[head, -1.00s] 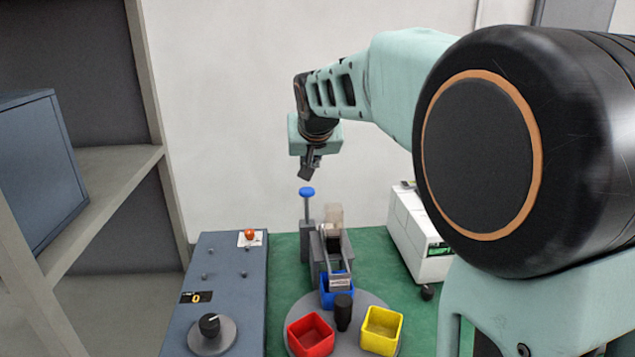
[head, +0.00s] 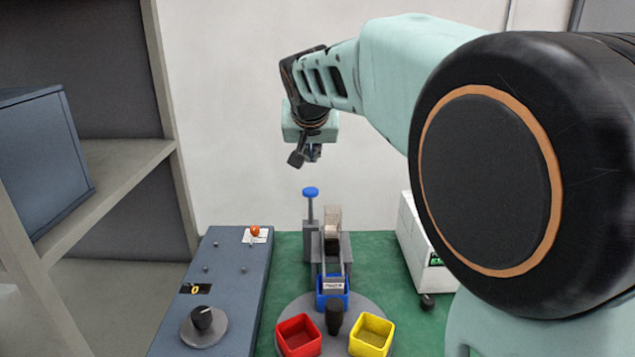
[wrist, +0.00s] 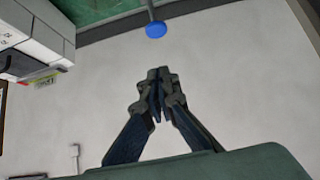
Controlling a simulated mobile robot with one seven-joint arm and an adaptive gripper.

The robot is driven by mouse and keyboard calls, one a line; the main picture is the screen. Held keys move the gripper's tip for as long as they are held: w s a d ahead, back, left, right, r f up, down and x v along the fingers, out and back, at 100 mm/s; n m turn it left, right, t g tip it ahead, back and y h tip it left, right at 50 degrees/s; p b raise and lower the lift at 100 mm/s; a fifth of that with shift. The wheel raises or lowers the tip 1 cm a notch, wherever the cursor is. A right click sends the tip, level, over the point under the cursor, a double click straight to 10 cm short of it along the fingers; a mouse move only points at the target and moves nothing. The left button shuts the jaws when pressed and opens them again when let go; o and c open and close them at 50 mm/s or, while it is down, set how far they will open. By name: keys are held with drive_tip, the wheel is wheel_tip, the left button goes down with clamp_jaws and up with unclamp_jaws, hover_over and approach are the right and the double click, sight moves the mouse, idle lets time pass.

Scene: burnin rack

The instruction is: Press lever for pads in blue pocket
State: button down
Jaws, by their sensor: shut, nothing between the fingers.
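The lever is a grey post with a round blue knob (head: 310,192) on top, standing upright behind the turntable; the knob also shows at the top of the wrist view (wrist: 156,30). The blue pocket (head: 332,291) sits on the round grey turntable (head: 378,302), below the dispenser chute (head: 332,248). My gripper (head: 314,156) is above the knob and apart from it. In the wrist view my gripper (wrist: 157,118) has its fingers together with nothing between them. The inside of the blue pocket is mostly hidden by the chute.
A red pocket (head: 299,337) and a yellow pocket (head: 371,336) sit at the turntable's front around a black knob (head: 334,318). A blue-grey panel (head: 228,270) with a dial lies left. A white box (head: 422,245) stands right.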

idle(0.4)
drive_tip(key=p, duration=0.1)
hover_over(311, 189)
drive_tip(key=s, duration=0.3)
wheel_tip(311, 189, down, 6)
drive_tip(key=f, duration=0.4)
drive_tip(key=shift+w, duration=0.2)
drive_tip(key=shift+f, duration=0.5)
drive_tip(key=shift+f, duration=0.1)
